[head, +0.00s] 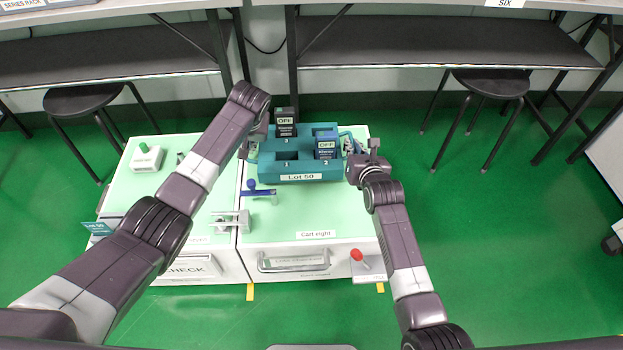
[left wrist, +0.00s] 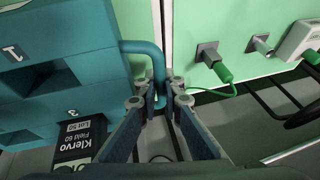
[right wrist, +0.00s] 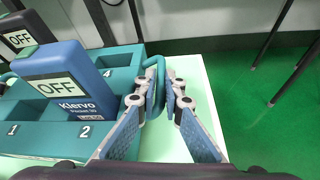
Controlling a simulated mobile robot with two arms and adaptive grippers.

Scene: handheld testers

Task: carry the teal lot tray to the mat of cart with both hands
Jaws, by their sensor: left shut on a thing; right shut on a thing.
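The teal lot tray (head: 262,173), labelled "Lot 50", is at the back of the cart's pale green mat (head: 345,212); I cannot tell whether it touches the mat. A black tester (head: 285,123) stands at its back left and a blue tester (head: 326,145) in its front right compartment, both marked "OFF". My left gripper (left wrist: 160,95) is shut on the tray's left handle (left wrist: 142,47). My right gripper (right wrist: 166,98) is shut on the right handle (right wrist: 153,62). In the head view, my left arm hides part of the tray's left end.
A second green-topped bench (head: 150,195) adjoins on the left. A blue-handled fixture (head: 258,193) stands in front of the tray, with a grey clamp (head: 228,221) on the left. A red knob (head: 357,254) is at the front. Stools and shelves stand behind.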

